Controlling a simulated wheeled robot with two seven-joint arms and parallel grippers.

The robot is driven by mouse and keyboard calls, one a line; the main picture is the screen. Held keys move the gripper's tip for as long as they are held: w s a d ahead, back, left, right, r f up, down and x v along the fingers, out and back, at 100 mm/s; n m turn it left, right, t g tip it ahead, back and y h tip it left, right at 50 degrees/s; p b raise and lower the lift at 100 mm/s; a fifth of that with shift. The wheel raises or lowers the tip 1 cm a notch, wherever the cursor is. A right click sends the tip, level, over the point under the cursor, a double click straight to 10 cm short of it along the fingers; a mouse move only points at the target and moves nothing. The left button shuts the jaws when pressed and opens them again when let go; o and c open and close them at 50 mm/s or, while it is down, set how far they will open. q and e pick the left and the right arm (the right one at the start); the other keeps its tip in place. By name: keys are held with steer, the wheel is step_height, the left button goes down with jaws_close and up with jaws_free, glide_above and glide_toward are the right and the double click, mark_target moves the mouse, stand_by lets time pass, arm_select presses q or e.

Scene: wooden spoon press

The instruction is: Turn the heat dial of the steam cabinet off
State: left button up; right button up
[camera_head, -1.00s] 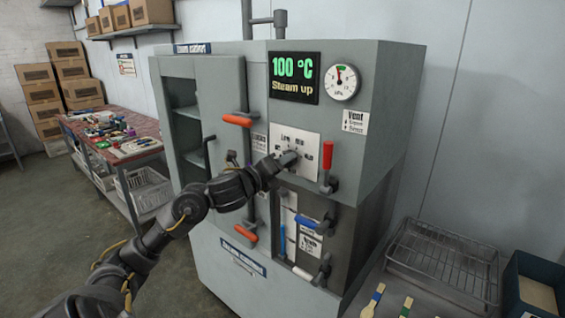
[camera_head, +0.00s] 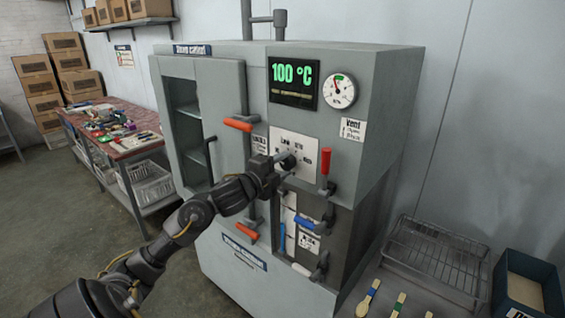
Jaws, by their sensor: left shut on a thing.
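The grey steam cabinet (camera_head: 225,195) stands in the middle of the head view. Its display (camera_head: 293,83) reads 100 °C in green, with a dimmer line below that I cannot read clearly. The heat dial (camera_head: 288,162) sits on the white plate (camera_head: 306,141) below the display. My left gripper (camera_head: 284,160) is at the dial, its fingers shut on it. The gripper hides part of the dial and plate, so the dial's exact pointing is not clear. My right gripper is not in view.
A red-handled vent lever (camera_head: 325,161) stands just right of the dial. Orange handles (camera_head: 238,124) are on the cabinet door, and a blue handle (camera_head: 304,223) is below. A wire rack (camera_head: 437,257) and blue crate (camera_head: 527,285) stand at right. A cluttered table (camera_head: 120,148) is at left.

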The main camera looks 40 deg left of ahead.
arm_select(q)
steer(key=shift+n+p, duration=0.3)
steer(key=shift+n, duration=0.2)
steer(key=o, duration=1)
steer(key=shift+c, duration=0.2)
steer(key=shift+s+f, duration=0.1)
steer(key=shift+s, duration=0.25)
steer(key=s+b, duration=0.2)
steer(key=s, duration=0.8)
steer(key=shift+d, duration=0.1)
